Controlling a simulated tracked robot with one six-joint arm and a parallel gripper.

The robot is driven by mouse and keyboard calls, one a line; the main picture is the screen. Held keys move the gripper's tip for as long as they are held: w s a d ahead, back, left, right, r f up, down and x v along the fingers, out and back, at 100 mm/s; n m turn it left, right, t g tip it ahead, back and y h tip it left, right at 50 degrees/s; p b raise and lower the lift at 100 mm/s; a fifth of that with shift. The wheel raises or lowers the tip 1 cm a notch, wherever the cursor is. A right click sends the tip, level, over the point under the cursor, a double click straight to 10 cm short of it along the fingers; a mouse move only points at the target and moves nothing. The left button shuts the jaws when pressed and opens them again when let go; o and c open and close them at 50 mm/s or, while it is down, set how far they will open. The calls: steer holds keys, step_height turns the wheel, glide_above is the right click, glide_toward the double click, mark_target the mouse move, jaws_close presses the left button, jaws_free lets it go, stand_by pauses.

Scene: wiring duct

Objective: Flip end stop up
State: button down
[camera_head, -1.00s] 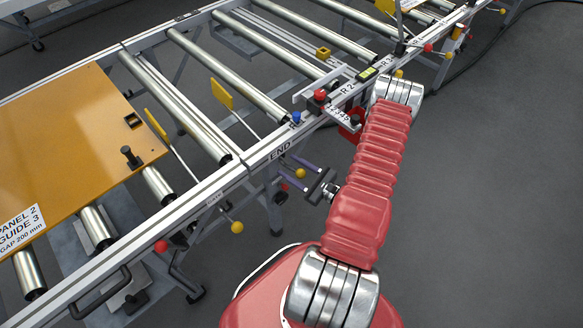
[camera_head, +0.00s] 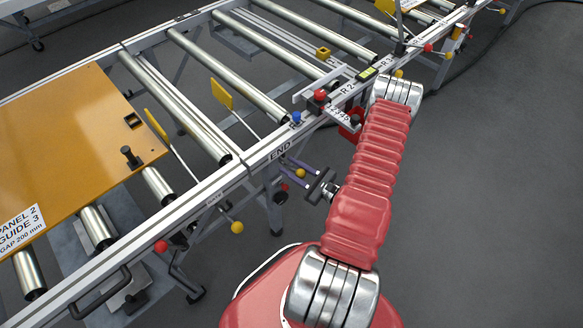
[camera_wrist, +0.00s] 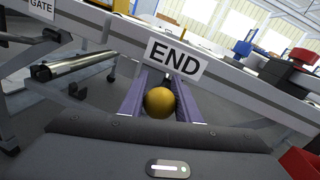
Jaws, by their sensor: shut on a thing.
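The END label (camera_head: 280,151) is on the side rail of the roller conveyor; it also shows large in the wrist view (camera_wrist: 175,57). A yellow ball knob (camera_wrist: 160,102) sits just below this label, and it is small in the head view (camera_head: 300,173). My gripper (camera_wrist: 159,100) has purple fingers, one on each side of the knob, and is shut on it. A yellow flag plate (camera_head: 222,94) on a thin rod leans over the rollers near END. The knob's lever is mostly hidden behind the knob and rail.
An orange panel (camera_head: 75,150) lies on the rollers at left. A second yellow flag (camera_head: 156,125) and another yellow knob (camera_head: 237,227) are near the GATE label. A red knob (camera_head: 320,95) and a blue knob (camera_head: 296,117) stand along the rail. Floor at right is clear.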

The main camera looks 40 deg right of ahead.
steer(key=shift+f, duration=0.15)
steer(key=shift+s+f, duration=0.2)
steer(key=shift+f, duration=0.25)
steer(key=c, duration=1.4)
jaws_free()
steer(key=shift+o, duration=0.2)
steer(key=s+d, duration=0.2)
steer(key=s, duration=1.1)
steer(key=shift+s+d, duration=0.25)
steer(key=shift+s, duration=0.05)
